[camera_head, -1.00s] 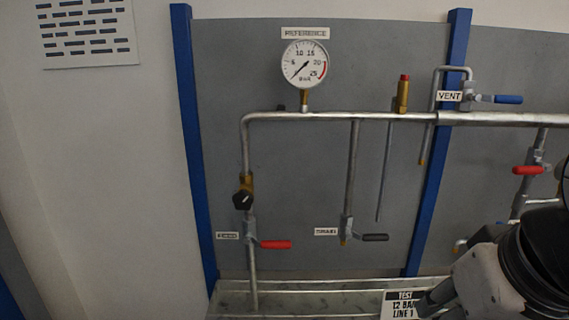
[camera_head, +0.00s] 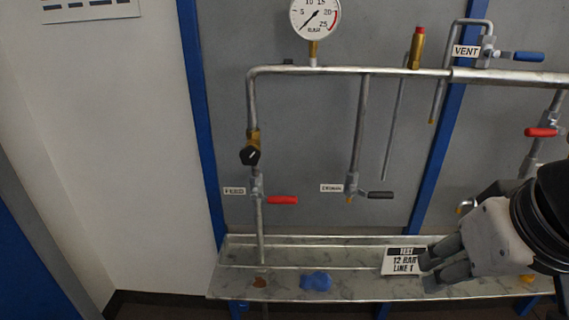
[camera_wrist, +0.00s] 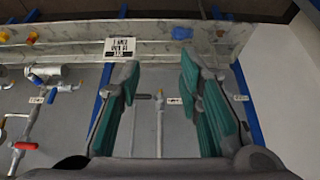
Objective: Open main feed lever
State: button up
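The red feed lever (camera_head: 283,200) sticks out level to the right from its valve on the left vertical pipe, beside a small blurred label (camera_head: 234,191) that seems to read FEED. In the wrist view its label (camera_wrist: 240,98) shows right of the fingers, but the red handle appears hidden behind the right finger. My gripper (camera_head: 432,268) is at the lower right, well right of the lever, with its fingers overlapping the test sign in the picture. In the wrist view my gripper (camera_wrist: 160,65) is open, with teal pads wide apart and nothing between them.
A black lever (camera_head: 380,194) is on the middle drop pipe, between the feed lever and my gripper. Another red lever (camera_head: 541,132) and the blue vent lever (camera_head: 528,57) are at right.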

jog(key=w+a+f+n+g+h+b, duration=0.1)
jog(key=w+f+g+b, duration=0.15)
jog(key=w, duration=0.45)
jog(key=w+a+f+n+g+h+b, duration=0.1)
jog(key=w+f+n+h, duration=0.15)
jog(key=w, duration=0.35)
jog(key=n+t+h+b, duration=0.7)
jog(key=t+h, duration=0.1)
jog(key=t, duration=0.2)
send_near(278, 202)
jog(key=x, duration=1.2)
grip_shut()
